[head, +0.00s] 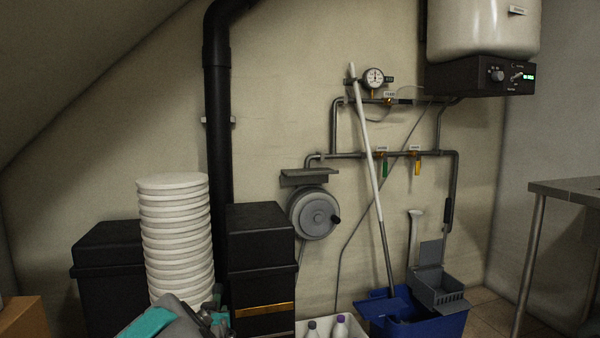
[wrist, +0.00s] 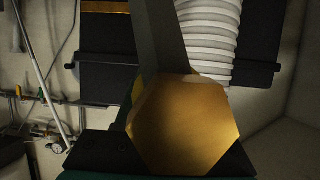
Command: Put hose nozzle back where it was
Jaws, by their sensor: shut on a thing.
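In the wrist view a large brass hexagonal piece (wrist: 185,122), which I take to be the hose nozzle, fills the lower middle. A dark grey bar rises behind it. My gripper (wrist: 168,152) is shut on this piece, with dark jaw parts at its left and right. In the head view my teal and grey arm is at the bottom edge, in front of the white bucket stack; the nozzle cannot be made out there. A grey hose reel (head: 315,214) is on the wall, with a grey bracket (head: 309,178) just above it.
Black bins (head: 262,255) flank the stacked white buckets (head: 174,235). A blue mop bucket (head: 415,318) with a leaning white pole (head: 367,145) stands at right, beside a crate of bottles (head: 326,326). Pipes with a gauge (head: 374,78) run on the wall. A metal table (head: 565,188) is far right.

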